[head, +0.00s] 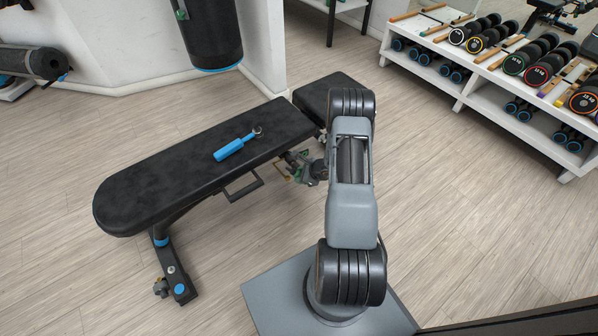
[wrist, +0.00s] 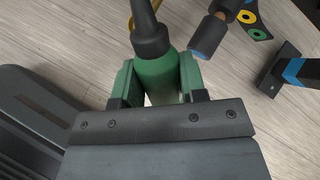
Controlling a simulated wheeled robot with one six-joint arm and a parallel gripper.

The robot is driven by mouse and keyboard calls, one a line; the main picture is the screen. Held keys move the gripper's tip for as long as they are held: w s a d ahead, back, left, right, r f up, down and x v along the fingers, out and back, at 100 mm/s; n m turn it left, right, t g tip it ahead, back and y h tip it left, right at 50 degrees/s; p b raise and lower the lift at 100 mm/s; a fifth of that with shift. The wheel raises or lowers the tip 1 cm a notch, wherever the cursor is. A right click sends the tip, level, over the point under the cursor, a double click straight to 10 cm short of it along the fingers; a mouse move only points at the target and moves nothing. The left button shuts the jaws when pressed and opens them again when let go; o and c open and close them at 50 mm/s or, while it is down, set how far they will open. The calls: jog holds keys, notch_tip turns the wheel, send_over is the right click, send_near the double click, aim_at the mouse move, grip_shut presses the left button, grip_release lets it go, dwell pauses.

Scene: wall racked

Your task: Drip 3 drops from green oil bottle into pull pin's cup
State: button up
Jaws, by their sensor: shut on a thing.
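In the wrist view my gripper (wrist: 158,84) is shut on the green oil bottle (wrist: 158,68), with a green-faced jaw on either side. The bottle's black cap and nozzle (wrist: 147,32) point to the top of the picture. Just right of the nozzle, apart from it, is a black cylinder with a bluish end (wrist: 207,36), which looks like the pull pin. I cannot make out its cup. In the head view my gripper (head: 306,170) is low beside the bench's near side, partly hidden by my arm, and the bottle is hard to make out there.
The black bench (head: 180,165) carries a blue-handled tool (head: 234,147) with a ring end. A black bar with a blue band (wrist: 292,70) is at right. The dumbbell rack (head: 470,92) stands farther away.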

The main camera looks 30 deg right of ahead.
jog(key=shift+s+d, duration=0.1)
jog(key=shift+s, duration=0.1)
dwell(0.5)
jog(key=shift+s+d+r+n+g+h, duration=0.2)
jog(key=shift+r+g+h, duration=0.35)
jog(key=shift+h, duration=0.2)
jog(key=shift+s+d+r+n+g+h, duration=0.1)
jog(key=shift+d+r+g+h, duration=0.1)
jog(key=shift+r+g+h, duration=0.45)
dwell(1.5)
jog(key=shift+f, duration=0.2)
dwell(1.7)
jog(key=shift+f+t+y+b, duration=0.3)
jog(key=shift+f+t+b, duration=0.15)
jog(key=shift+b, duration=0.3)
jog(key=b, duration=0.1)
jog(key=f+y+b, duration=0.1)
jog(key=t+b, duration=0.1)
jog(key=shift+w+a+f+y, duration=0.15)
jog(key=shift+w+a+y, duration=0.1)
jog(key=shift+y, duration=0.15)
jog(key=shift+w+a+f+t+y+b, duration=0.1)
jog(key=shift+a+t+y+b, duration=0.2)
jog(key=shift+b, duration=0.4)
jog(key=shift+d, duration=0.1)
jog(key=shift+r+p, duration=2.4)
jog(key=shift+r, duration=1.2)
